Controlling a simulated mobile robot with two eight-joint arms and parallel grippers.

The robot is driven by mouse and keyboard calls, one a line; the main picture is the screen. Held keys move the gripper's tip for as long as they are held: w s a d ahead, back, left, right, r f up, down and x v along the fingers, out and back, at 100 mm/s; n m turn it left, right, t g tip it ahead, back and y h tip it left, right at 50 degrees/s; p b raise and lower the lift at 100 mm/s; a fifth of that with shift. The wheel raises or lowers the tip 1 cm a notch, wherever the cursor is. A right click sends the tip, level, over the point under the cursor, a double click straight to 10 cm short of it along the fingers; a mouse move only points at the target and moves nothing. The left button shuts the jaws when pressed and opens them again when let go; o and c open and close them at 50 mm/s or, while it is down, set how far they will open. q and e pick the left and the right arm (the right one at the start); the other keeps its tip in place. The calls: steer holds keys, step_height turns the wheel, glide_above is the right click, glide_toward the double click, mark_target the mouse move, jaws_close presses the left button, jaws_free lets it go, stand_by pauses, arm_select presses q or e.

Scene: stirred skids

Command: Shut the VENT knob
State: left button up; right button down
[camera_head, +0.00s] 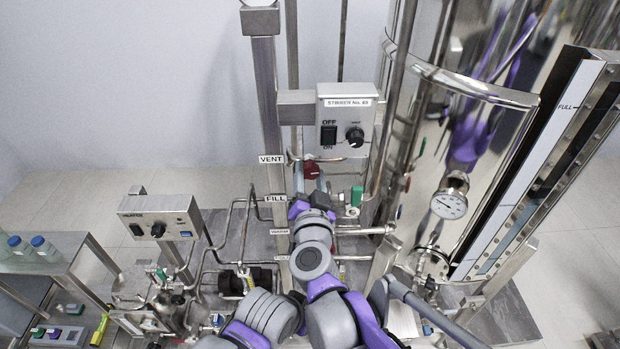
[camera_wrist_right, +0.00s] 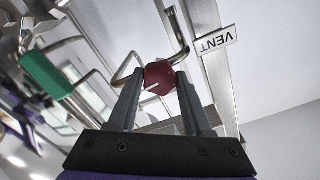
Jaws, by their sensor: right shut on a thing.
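The VENT knob (camera_head: 311,169) is dark red and sits on a thin pipe just right of the VENT label (camera_head: 271,159). In the right wrist view the red knob (camera_wrist_right: 160,76) shows a white pointer line, and the VENT label (camera_wrist_right: 216,40) appears upside down beside it. My right gripper (camera_wrist_right: 161,82) has its two grey fingers on either side of the knob, shut on it. In the head view my right gripper (camera_head: 312,186) reaches up to the knob from below, and its fingers are partly hidden. My left gripper cannot be made out.
A control box (camera_head: 345,120) with a switch and black dial is above the knob. A green valve handle (camera_head: 356,196) is close at right. The FILL label (camera_head: 276,199) is below VENT. The shiny tank (camera_head: 465,120) with a gauge (camera_head: 449,203) stands at right.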

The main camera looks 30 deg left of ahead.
steer(key=m+b, duration=0.1)
steer(key=m, duration=0.3)
steer(key=shift+m, duration=0.4)
steer(key=m, duration=0.4)
steer(key=shift+m+b, duration=0.3)
steer(key=m, duration=1)
steer(key=shift+r+p, duration=0.1)
steer(key=shift+p, duration=0.2)
steer(key=shift+m, duration=0.3)
steer(key=shift+c, duration=1.6)
jaws_free()
